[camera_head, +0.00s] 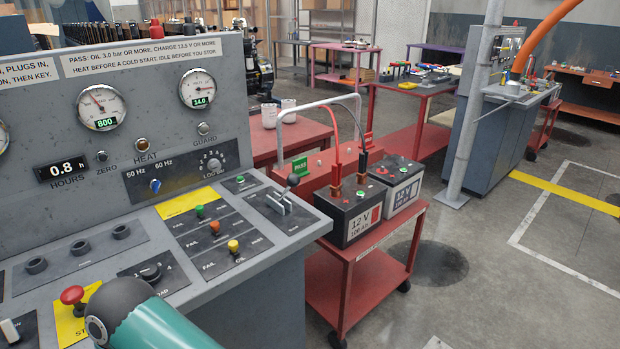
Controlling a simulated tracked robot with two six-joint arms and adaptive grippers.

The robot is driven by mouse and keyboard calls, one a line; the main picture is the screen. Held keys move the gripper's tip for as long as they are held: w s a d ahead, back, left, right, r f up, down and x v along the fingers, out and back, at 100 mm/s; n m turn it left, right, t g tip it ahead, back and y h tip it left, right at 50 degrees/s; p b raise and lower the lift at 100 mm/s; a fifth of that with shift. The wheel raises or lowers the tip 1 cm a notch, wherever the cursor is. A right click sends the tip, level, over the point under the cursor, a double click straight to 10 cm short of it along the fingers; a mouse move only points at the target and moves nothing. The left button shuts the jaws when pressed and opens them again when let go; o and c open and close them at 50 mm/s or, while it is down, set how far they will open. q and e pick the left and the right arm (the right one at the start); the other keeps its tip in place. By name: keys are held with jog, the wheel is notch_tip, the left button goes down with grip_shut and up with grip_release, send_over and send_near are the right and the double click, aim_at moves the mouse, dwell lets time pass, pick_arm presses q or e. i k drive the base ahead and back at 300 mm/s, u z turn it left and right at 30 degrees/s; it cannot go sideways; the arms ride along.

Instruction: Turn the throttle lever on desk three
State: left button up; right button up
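A grey control desk (262,222) fills the left of the head view. Near its right edge is a dark plate with a lever (284,205) that has a pale metal arm and a dark round knob, standing up and leaning toward the upper right. It looks like the throttle lever, but its label is too small to read. No desk number is readable. Neither gripper is in view. Only a teal arm link of mine with a dark rounded end shows at the bottom left, over the desk's front, well apart from the lever.
The desk carries a red mushroom button (73,295), small coloured knobs (233,246), a LOG dial (214,164) and gauges (101,107). A red cart (345,254) with two batteries (360,212) stands close to its right. Open floor lies at the lower right.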

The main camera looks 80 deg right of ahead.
aim_at(293, 180)
jog(key=u, duration=0.35)
jog(key=i, duration=0.2)
jog(key=z, duration=3.05)
jog(key=i, duration=0.5)
jog(key=u, duration=0.45)
jog(key=k, duration=0.5)
jog(key=z, duration=0.3)
